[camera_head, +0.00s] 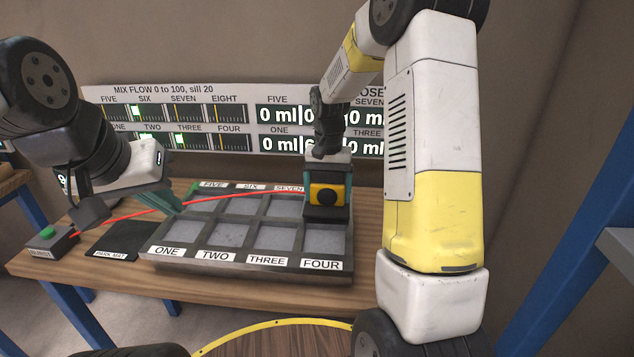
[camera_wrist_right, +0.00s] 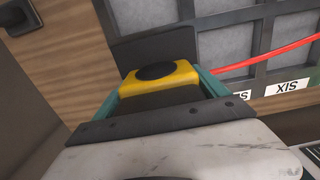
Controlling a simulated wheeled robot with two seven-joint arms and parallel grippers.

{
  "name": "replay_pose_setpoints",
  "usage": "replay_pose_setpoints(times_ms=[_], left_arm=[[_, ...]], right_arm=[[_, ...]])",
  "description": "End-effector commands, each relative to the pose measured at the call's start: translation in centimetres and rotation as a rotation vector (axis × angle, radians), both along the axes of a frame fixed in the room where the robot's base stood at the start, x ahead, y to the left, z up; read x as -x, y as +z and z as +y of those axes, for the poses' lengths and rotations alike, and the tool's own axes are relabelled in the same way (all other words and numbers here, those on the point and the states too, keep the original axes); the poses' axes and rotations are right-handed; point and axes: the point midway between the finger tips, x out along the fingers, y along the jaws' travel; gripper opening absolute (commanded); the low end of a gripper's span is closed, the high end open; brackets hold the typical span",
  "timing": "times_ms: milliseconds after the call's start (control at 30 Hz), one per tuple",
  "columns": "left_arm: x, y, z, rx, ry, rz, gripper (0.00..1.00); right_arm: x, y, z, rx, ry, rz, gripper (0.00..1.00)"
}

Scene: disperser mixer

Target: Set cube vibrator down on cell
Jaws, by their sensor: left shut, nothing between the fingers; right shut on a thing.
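The cube vibrator (camera_head: 324,196), a yellow and black block with a round black knob, is held in my right gripper (camera_head: 328,183). It is over the back right part of the cell tray (camera_head: 170,263), hiding the cell there; I cannot tell whether it touches. In the right wrist view, the vibrator (camera_wrist_right: 158,73) sits between teal fingers, with its black plate near the tray's corner. The front cells are labelled ONE to FOUR; FIVE, SIX and SEVEN show behind. My left gripper (camera_head: 174,203) is shut and empty near the tray's back left corner.
A red cord (camera_head: 160,210) runs across the tray from the vibrator toward a green-button box (camera_head: 48,238) at left. A dark park mat (camera_head: 118,241) lies between box and tray. A display panel (camera_head: 185,120) stands behind. Bare wood (camera_head: 364,240) shows right of the tray.

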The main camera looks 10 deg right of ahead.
Motion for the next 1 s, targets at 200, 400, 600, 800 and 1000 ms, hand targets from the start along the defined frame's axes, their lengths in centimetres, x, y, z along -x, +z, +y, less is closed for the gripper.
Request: replay_pose_setpoints(times_ms=[200, 400, 600, 800, 1000], left_arm=[[0.0, 0.0, 0.0, 0.000, 0.000, 0.000, 0.00], [0.0, 0.0, 0.0, 0.000, 0.000, 0.000, 0.00], [0.0, 0.0, 0.0, 0.000, 0.000, 0.000, 0.00], [0.0, 0.0, 0.0, 0.000, 0.000, 0.000, 0.00], [0.0, 0.0, 0.0, 0.000, 0.000, 0.000, 0.00]], right_arm=[[-0.1, -0.4, 0.0, 0.001, 0.000, -0.002, 0.11], [-0.1, -0.8, 0.0, 0.000, 0.000, -0.002, 0.11], [-0.1, -0.9, 0.0, 0.000, 0.000, -0.002, 1.00], [0.0, -0.8, 0.0, 0.000, 0.000, 0.000, 1.00], [-0.1, 2.0, 0.0, 0.000, 0.001, -0.006, 1.00]])
